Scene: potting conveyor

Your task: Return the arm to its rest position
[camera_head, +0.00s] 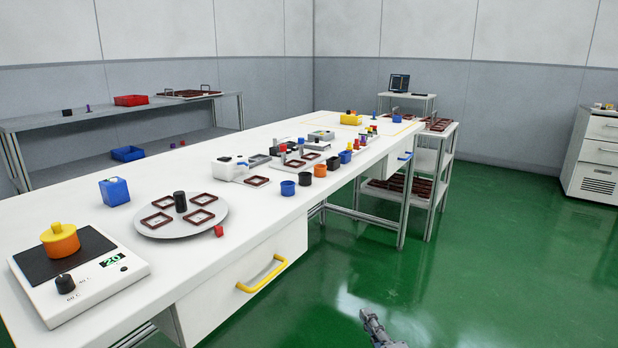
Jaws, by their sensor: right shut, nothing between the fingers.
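My right gripper (369,317) shows at the bottom edge of the head view, right of the middle. It is shut and empty, low over the green floor and apart from the white table. Most of the right arm is out of the frame below. My left arm and gripper are not in the picture.
The long white table (250,219) runs from the lower left to the back, with a drawer with a yellow handle (262,274). A shelf cart (449,129) stands behind. The floor (480,260) at right is clear.

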